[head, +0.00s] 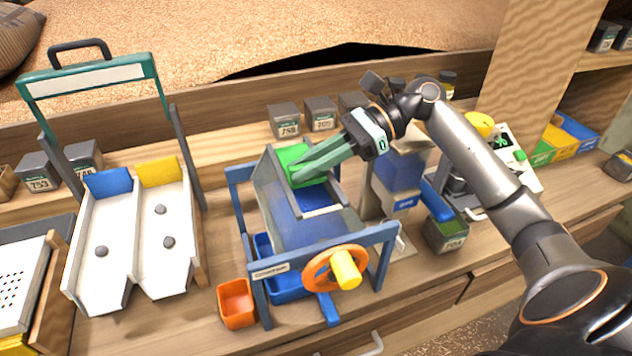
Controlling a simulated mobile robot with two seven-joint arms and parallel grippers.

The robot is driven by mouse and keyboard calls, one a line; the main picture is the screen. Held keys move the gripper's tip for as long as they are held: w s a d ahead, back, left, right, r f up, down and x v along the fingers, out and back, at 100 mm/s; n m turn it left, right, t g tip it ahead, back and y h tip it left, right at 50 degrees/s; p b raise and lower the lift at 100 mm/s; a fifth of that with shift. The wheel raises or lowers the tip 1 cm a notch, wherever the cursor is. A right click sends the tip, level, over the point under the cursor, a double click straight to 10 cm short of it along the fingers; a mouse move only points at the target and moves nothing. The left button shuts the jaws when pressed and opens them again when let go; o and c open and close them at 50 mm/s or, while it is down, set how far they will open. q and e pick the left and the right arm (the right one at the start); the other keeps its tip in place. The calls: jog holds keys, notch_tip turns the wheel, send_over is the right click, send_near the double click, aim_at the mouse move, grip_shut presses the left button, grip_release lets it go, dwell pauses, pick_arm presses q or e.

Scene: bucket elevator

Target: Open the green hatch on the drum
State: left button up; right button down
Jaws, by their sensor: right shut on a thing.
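The drum machine stands in the middle of the bench, with a blue frame (330,257), a grey see-through drum body (305,232) and an orange wheel with a yellow knob (346,270) on its front. The green hatch (291,155) is at the top of the drum, partly hidden by my fingers. My right gripper (300,172) reaches in from the right, its green fingers shut at the hatch. A blue surface (314,198) shows inside the drum just in front of the hatch. My left gripper is not in view.
A white two-lane chute (120,250) with several grey pellets stands left. An orange bin (237,303) sits by the drum's front left leg. Grey labelled boxes (284,120) line the back. A scale (515,165) stands right, behind my arm.

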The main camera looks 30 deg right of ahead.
jog(key=shift+w+d, duration=0.2)
jog(key=shift+w, duration=0.5)
jog(key=shift+w+d, duration=0.15)
jog(key=shift+w, duration=0.5)
jog(key=c, duration=0.8)
grip_release()
jog(key=shift+c, duration=0.2)
jog(key=shift+s+d+r, duration=0.1)
jog(key=shift+d, duration=0.3)
jog(key=b+v, duration=0.2)
jog(key=v, duration=0.9)
jog(key=shift+d+r, duration=0.25)
jog(key=shift+s, duration=0.1)
